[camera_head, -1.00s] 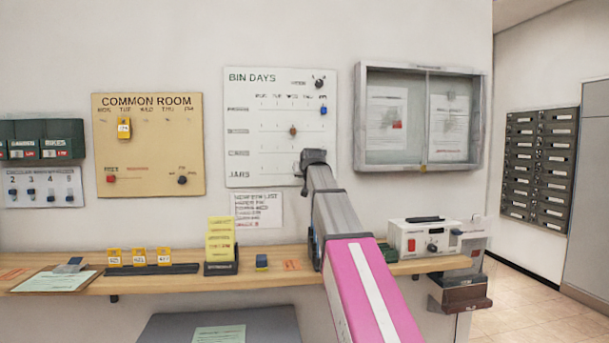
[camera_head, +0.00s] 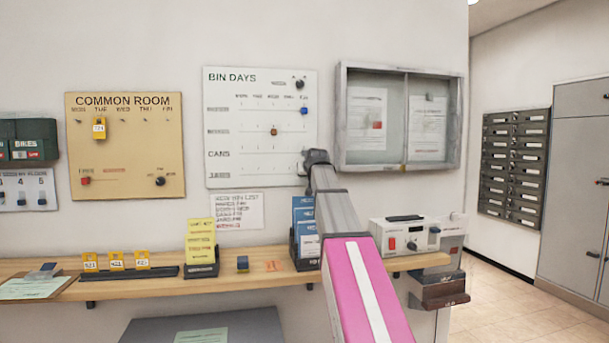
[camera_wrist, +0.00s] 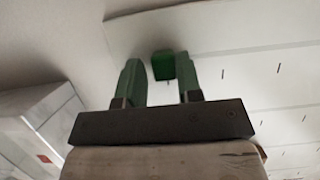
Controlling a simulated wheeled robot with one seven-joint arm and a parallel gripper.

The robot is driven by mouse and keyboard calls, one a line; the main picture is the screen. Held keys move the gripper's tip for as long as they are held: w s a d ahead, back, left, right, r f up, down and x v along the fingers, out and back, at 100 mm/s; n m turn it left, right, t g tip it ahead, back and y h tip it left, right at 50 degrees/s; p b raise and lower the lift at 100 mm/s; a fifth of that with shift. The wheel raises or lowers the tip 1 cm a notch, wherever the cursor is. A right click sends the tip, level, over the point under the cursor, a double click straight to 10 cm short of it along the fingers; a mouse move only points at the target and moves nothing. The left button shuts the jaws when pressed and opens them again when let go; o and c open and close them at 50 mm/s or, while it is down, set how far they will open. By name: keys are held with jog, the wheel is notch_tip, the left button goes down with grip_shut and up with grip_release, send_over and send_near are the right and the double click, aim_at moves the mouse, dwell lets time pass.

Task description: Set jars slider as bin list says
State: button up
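The BIN DAYS board (camera_head: 225,120) hangs on the wall, with weekday columns and rows, JARS lowest. A blue slider (camera_head: 304,111) sits at the right end of the top row and a brown one (camera_head: 273,132) mid-row below. My gripper (camera_head: 306,168) is at the board's lower right edge and covers the right end of the JARS row. In the wrist view, a green slider block (camera_wrist: 163,65) shows between the spread green fingers of my gripper (camera_wrist: 158,80), with gaps beside it. The bin list note (camera_head: 236,210) hangs below the board; its lines are too small to read surely.
A glass-fronted notice case (camera_head: 341,120) hangs close right of my gripper. The wooden shelf (camera_head: 130,290) below carries a yellow card holder (camera_head: 201,245), a blue leaflet rack (camera_head: 304,225) and a white control box (camera_head: 405,238). The COMMON ROOM board (camera_head: 125,145) hangs left.

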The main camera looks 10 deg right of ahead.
jog(key=shift+o, duration=0.9)
jog(key=shift+d, duration=0.1)
jog(key=v, duration=1)
jog(key=shift+s+r, duration=0.2)
jog(key=shift+s, duration=0.15)
